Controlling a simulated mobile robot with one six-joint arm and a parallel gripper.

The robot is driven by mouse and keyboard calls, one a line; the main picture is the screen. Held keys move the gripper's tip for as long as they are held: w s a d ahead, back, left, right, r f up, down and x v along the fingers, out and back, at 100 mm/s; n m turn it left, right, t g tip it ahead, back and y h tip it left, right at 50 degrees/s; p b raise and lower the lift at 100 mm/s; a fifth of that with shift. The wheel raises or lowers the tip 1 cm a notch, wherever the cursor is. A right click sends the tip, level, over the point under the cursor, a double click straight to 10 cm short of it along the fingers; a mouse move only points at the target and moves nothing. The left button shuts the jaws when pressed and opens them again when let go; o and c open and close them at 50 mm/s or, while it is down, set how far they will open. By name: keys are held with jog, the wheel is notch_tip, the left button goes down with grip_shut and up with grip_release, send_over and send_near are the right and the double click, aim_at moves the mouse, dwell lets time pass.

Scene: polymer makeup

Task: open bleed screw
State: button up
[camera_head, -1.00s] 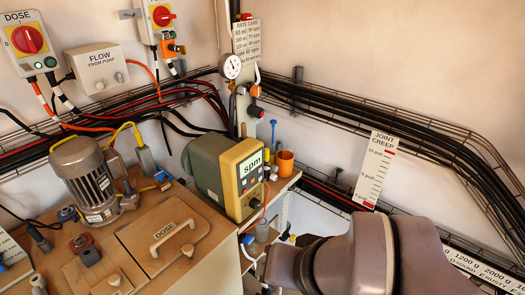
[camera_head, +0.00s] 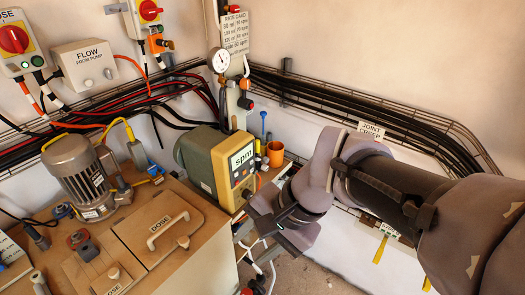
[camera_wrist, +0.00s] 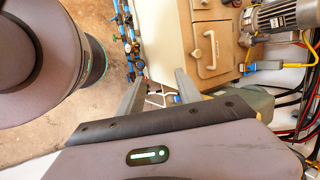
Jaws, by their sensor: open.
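I cannot pick out the bleed screw for certain in either view. The dosing pump with the "spm" panel (camera_head: 241,165) stands at the right end of the wooden bench in the head view. Small pipe fittings (camera_head: 246,240) sit below its front, partly hidden by my arm. My gripper (camera_wrist: 160,80) is open and empty in the wrist view, with its two grey fingers spread. White bent tubing (camera_wrist: 157,99) shows between and beyond the fingers. In the head view my wrist is just right of the pump, and the fingertips are hard to make out there.
An orange cup (camera_head: 275,154) stands beside the pump. A pressure gauge (camera_head: 220,61) is above it. Some floor (camera_head: 325,272) is clear.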

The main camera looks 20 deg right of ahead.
jog(key=w+d+m+y+p, duration=0.1)
jog(key=w+m+y+p, duration=0.3)
jog(key=w+m, duration=0.5)
jog(key=m+t+p, duration=0.5)
jog(key=m+t, duration=0.8)
jog(key=m, duration=0.7)
send_near(267, 162)
jog(key=b+x, duration=0.3)
jog(key=x, duration=0.7)
jog(key=shift+w+a, duration=0.1)
jog(key=shift+w, duration=0.2)
grip_shut()
